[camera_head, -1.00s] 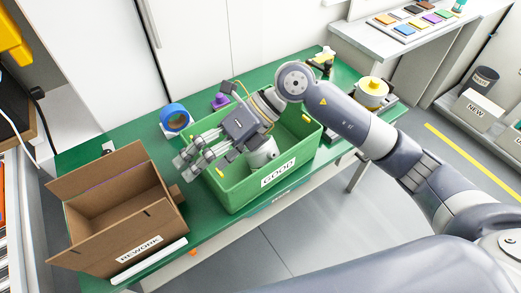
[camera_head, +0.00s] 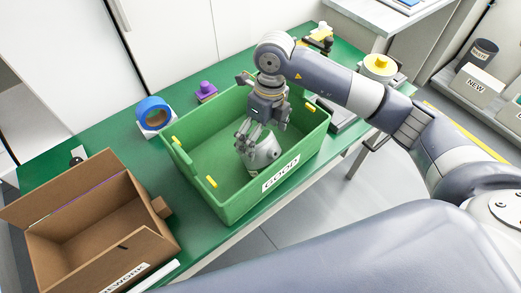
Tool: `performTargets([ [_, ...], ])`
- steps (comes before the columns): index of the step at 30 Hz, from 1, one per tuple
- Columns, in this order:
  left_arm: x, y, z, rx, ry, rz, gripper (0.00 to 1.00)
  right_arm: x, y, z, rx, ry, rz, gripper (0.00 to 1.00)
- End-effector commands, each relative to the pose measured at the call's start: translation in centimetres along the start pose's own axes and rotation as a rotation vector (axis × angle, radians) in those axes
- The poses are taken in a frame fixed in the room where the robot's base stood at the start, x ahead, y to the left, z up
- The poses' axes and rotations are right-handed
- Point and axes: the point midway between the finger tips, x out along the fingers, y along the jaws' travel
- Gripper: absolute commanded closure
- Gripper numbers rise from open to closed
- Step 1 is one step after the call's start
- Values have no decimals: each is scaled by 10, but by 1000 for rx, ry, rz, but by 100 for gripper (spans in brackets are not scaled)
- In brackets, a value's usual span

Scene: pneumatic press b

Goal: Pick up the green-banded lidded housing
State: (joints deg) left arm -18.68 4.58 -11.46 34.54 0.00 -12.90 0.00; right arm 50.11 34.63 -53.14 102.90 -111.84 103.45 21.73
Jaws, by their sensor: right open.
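A pale grey-white housing (camera_head: 263,156) lies inside the green bin labelled GOOD, near its front wall. It looks tilted, and I cannot make out a green band on it; its upper part is partly hidden by my fingers. My right gripper (camera_head: 255,136) is over the bin, pointing down, with its fingers open at the upper part of this housing. I cannot tell if they touch it. My left gripper is not in view.
The green bin (camera_head: 230,204) has high walls around the housing. A cardboard REWORK box (camera_head: 150,247) stands to its left. A yellow-topped part (camera_head: 379,66) stands at the right.

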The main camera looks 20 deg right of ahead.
Motion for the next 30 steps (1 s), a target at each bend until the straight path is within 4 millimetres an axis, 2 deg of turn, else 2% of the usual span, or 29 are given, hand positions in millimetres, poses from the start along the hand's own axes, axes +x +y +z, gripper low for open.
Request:
performTargets([
  [6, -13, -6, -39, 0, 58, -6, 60, 31, 6, 2, 0, 5, 5, 0],
  [9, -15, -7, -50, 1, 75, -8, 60, 43, 5, 2, -1, 3, 4, 0],
  [13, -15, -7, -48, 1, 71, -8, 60, 49, 5, 2, -1, 1, 2, 0],
  [18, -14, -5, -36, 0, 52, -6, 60, 50, 5, 2, -2, 1, 2, 0],
  [20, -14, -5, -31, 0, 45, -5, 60, 49, 5, 2, -2, 1, 2, 11],
  [27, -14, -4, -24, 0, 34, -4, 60, 48, 5, 3, -2, -2, 2, 66],
  [30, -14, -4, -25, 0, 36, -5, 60, 48, 5, 3, -2, -2, 2, 69],
])
